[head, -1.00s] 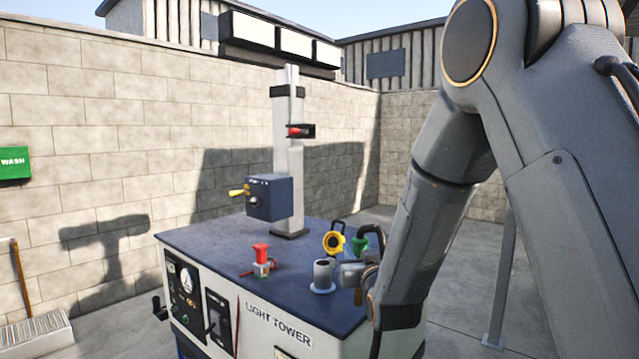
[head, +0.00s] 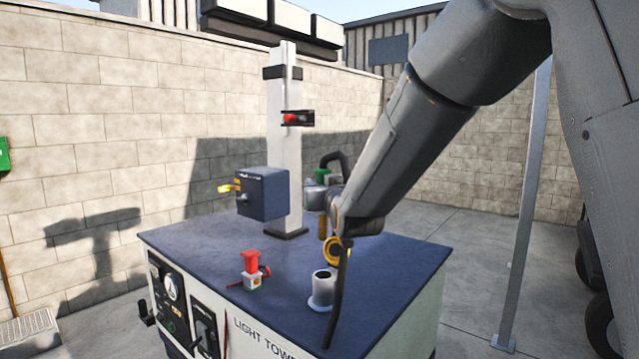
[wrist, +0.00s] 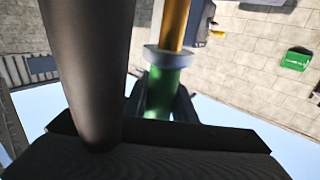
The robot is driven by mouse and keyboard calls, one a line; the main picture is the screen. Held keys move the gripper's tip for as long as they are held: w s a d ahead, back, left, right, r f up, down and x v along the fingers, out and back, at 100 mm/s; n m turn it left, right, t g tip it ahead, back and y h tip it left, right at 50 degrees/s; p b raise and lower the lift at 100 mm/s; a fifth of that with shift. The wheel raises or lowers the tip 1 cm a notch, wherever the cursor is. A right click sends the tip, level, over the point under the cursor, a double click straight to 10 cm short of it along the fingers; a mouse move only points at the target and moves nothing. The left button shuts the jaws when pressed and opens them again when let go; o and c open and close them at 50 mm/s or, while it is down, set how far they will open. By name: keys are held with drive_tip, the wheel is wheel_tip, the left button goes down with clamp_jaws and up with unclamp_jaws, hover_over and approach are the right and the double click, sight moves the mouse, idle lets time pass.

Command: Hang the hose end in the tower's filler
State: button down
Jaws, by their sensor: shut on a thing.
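The light tower's filler (head: 322,290) is a short grey open neck with a flange on the dark blue deck. The hose end, with a green body (head: 321,175), a curved black hose and a brass spout (head: 323,224), hangs above and behind the filler in the picture, clear of it, spout pointing down. My gripper (head: 318,198) is shut on it. In the wrist view, my black fingers (wrist: 160,105) close around the green body (wrist: 163,88), with a grey collar and the brass spout (wrist: 175,22) beyond. The wrist partly covers the hose end in the head view.
A yellow cap (head: 337,251) stands behind the filler. The mast (head: 284,140) with a blue box (head: 263,193) rises behind.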

wheel_tip(320, 180, down, 8)
drive_tip(key=b, duration=0.4)
drive_tip(key=shift+r+b, duration=0.15)
drive_tip(key=shift+b, duration=0.15)
drive_tip(key=shift+s+b, duration=0.15)
drive_tip(key=shift+b, duration=0.2)
idle(1.2)
drive_tip(key=shift+f+b, duration=0.9)
drive_tip(key=shift+f, duration=0.7)
drive_tip(key=shift+f+b, duration=2.3)
drive_tip(key=shift+f, duration=0.35)
drive_tip(key=c, duration=1.4)
unclamp_jaws()
drive_tip(key=shift+d, duration=0.1)
